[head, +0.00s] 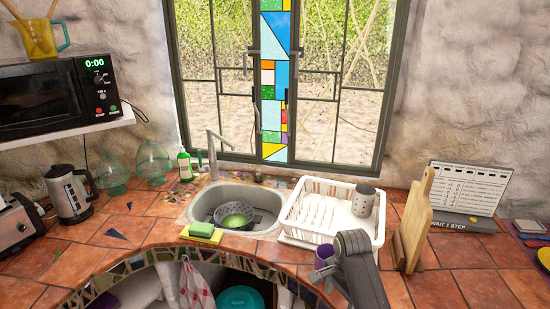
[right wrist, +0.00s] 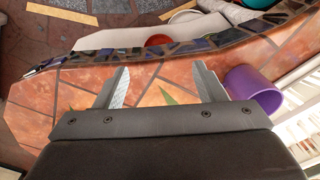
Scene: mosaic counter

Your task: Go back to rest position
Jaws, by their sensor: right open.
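My right arm (head: 358,268) reaches over the counter's front edge, in front of the white dish rack. In the right wrist view my right gripper (right wrist: 162,88) has its two fingers spread wide apart with nothing held between them. My left gripper is not in view.
A white dish rack (head: 289,226) holds a grey utensil holder (head: 363,201). A sink (head: 192,208) with a colander and green bowl is to its left. A wooden board (head: 418,215) stands close right of my arm. A yellow-green sponge (head: 202,230) lies at the sink's front.

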